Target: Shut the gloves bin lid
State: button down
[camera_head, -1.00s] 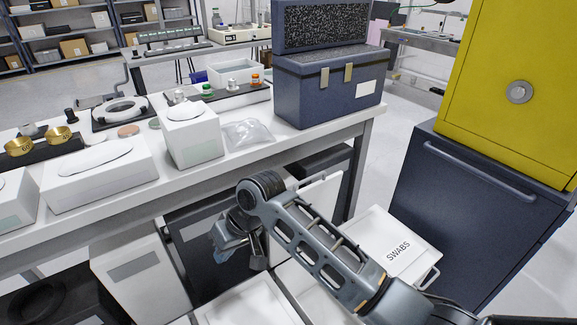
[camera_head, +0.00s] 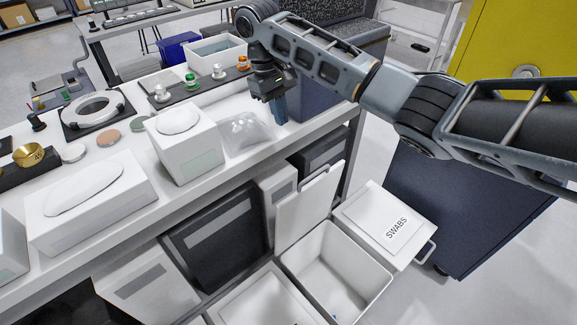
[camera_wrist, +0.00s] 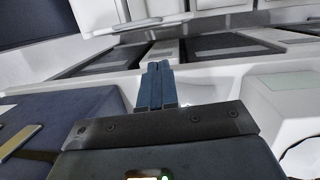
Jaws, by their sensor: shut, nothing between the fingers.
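A white bin (camera_head: 343,262) stands open on the floor in front of the bench. Its white lid (camera_head: 303,210) stands raised, nearly upright, at the bin's back edge by the bench. No label shows on this lid's visible face, so I cannot read whether it is the gloves bin. My gripper (camera_head: 280,110) is above the lid, at the bench's right end, pointing down and apart from the lid. In the wrist view its blue fingers (camera_wrist: 156,86) are together with nothing between them.
A closed bin marked SWABS (camera_head: 385,222) is right of the open bin. Another closed white bin (camera_head: 262,300) is at the front left. The bench (camera_head: 215,170) holds white boxes and a clear bag (camera_head: 245,132). A navy case (camera_head: 310,92) stands behind my gripper.

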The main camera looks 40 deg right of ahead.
jog(key=b+x, duration=0.5)
jog(key=x, duration=1.4)
jog(key=shift+f+b, duration=0.3)
jog(key=shift+b, duration=0.1)
jog(key=shift+s+a, duration=0.1)
jog(key=shift+s, duration=0.1)
